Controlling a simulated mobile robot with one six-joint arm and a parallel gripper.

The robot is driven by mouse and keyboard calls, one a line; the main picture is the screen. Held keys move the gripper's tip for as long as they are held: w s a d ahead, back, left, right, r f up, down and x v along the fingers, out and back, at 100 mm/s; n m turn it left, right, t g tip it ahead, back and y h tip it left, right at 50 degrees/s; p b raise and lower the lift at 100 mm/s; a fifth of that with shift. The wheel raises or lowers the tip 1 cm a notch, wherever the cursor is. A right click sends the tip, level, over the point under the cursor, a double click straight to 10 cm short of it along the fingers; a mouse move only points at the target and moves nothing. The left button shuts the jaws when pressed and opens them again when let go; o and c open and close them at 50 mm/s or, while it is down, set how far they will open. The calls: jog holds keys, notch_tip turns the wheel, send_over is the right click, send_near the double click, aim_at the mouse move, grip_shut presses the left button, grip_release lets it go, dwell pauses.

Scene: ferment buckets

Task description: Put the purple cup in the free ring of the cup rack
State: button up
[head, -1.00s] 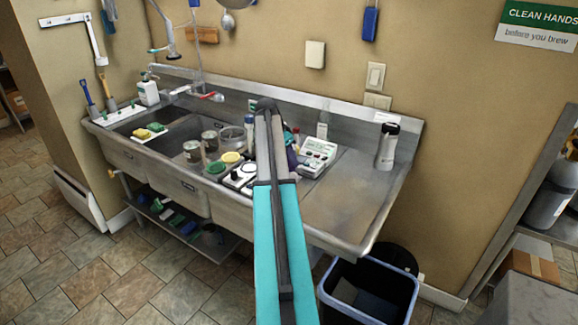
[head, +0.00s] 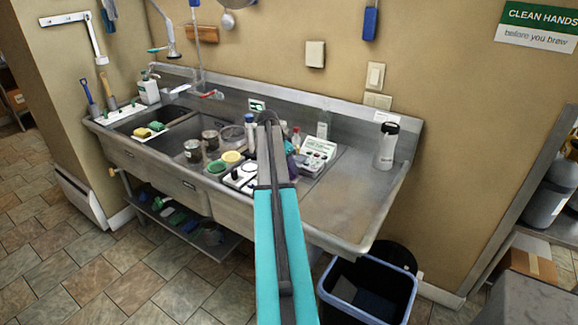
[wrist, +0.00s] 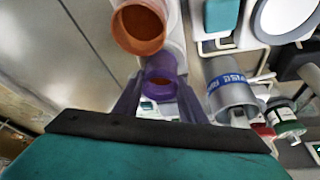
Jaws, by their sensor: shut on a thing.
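The purple cup (wrist: 165,72) is between the two fingers of my gripper (wrist: 158,98) in the wrist view, its open mouth showing. My gripper is shut on it. An orange-brown cup (wrist: 140,24) is just beyond the purple one, with white curved parts beside it. I cannot make out the cup rack's rings clearly, nor which one is free. In the head view my arm hides the gripper's fingers and most of what lies behind it. A patch of purple (head: 297,165) shows just right of the arm, over the sink counter.
A grey cylinder with a blue band (wrist: 232,88) stands close right of the purple cup. A white meter (head: 319,150), jars (head: 193,151) and a green lid (head: 217,167) crowd the counter (head: 345,205).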

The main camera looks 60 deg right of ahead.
jog(key=shift+f, duration=0.15)
jog(key=o, duration=1.1)
jog(key=shift+b+v, duration=1.6)
jog(key=shift+v, duration=4.55)
jog(key=shift+d, duration=0.1)
